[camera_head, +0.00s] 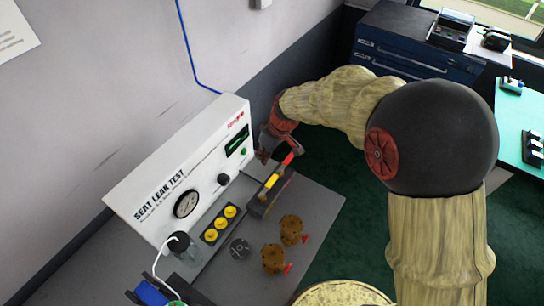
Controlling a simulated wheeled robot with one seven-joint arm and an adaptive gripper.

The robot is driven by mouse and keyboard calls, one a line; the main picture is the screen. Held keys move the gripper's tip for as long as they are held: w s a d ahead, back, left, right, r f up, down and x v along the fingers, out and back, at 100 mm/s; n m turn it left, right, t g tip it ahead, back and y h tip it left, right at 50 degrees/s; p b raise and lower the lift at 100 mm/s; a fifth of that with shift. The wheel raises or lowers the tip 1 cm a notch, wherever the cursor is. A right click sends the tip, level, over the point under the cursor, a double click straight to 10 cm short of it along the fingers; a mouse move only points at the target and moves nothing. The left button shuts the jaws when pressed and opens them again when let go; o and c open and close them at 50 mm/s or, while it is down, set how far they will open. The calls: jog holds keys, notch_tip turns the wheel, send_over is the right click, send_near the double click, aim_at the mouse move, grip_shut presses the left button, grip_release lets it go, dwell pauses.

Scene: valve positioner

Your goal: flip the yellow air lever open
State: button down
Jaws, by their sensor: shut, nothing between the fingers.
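A small yellow lever-like piece (271,181) shows on a dark block (258,205) at the right end of the grey bench, beside the white seat leak test panel. A red piece (289,158) lies in line with it, farther back. My gripper (263,157) points down just behind and left of the yellow piece, near the panel's right end. Its fingers are shut and empty. They are small and dark here, and I cannot tell whether they touch the lever or the block.
The white panel (150,190) carries a gauge (187,204), a black knob (223,179) and a green button (243,152). Yellow buttons (220,223) and two brown round parts (291,229) sit on the bench (318,205). A blue drawer cabinet (400,45) stands behind.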

aim_at(268, 186)
jog(key=shift+w+r+n, duration=0.15)
jog(key=shift+w+n, duration=0.15)
jog(key=shift+n, duration=0.4)
jog(key=shift+a, duration=0.1)
jog(key=b+x, duration=0.2)
jog(key=x, duration=0.7)
jog(key=shift+w+a+f, duration=0.1)
jog(key=shift+w+f, duration=0.05)
jog(key=shift+f, duration=0.15)
jog(key=shift+d+f+b, duration=0.2)
jog(key=shift+b, duration=0.1)
jog(key=shift+s+d+r, duration=0.1)
jog(key=shift+s+d, duration=1.1)
jog(key=shift+d, duration=0.15)
